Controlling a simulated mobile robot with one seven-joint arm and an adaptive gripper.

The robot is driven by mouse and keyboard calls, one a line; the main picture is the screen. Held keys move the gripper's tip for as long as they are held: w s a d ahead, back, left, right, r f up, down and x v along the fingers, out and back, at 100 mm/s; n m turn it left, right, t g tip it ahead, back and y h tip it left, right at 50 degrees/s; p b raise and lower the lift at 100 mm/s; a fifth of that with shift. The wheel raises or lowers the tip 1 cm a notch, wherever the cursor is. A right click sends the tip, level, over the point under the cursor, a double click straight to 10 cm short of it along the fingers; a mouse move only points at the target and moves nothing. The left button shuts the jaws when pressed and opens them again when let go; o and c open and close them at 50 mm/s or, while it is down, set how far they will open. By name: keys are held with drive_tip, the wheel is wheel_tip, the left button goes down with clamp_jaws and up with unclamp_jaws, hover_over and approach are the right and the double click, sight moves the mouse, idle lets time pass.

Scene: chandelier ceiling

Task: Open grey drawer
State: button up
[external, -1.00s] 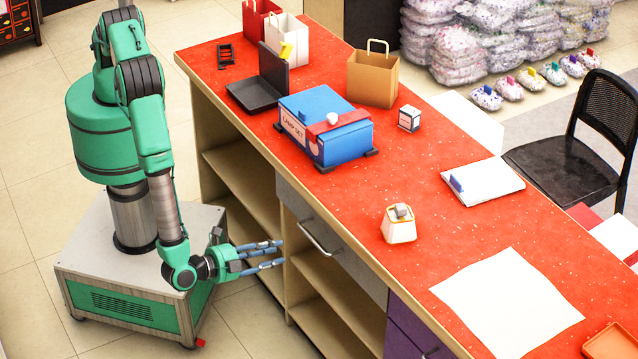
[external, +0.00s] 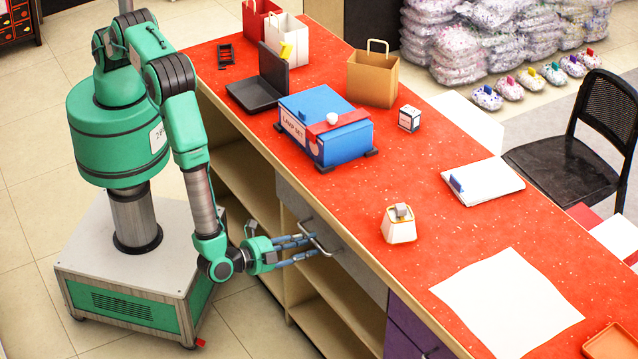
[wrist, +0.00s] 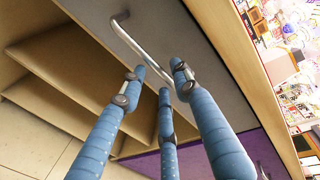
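The grey drawer (external: 362,274) sits under the red countertop and its front is flush with the cabinet. Its metal bar handle (external: 322,238) stands out from the front; the handle also shows in the wrist view (wrist: 130,40). My gripper (external: 312,246) has blue fingers and is at the handle. In the wrist view my gripper (wrist: 162,78) has its fingers spread apart, with the lower end of the handle near the fingertips. I cannot tell whether a finger touches the handle. The grey drawer front (wrist: 195,40) fills the upper middle there.
Open shelves (external: 330,305) lie below the drawer, and purple drawers (external: 408,325) stand to its right. The floor before the cabinet is clear.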

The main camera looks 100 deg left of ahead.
sight(314, 240)
drive_tip(key=shift+x, duration=1.5)
clamp_jaws()
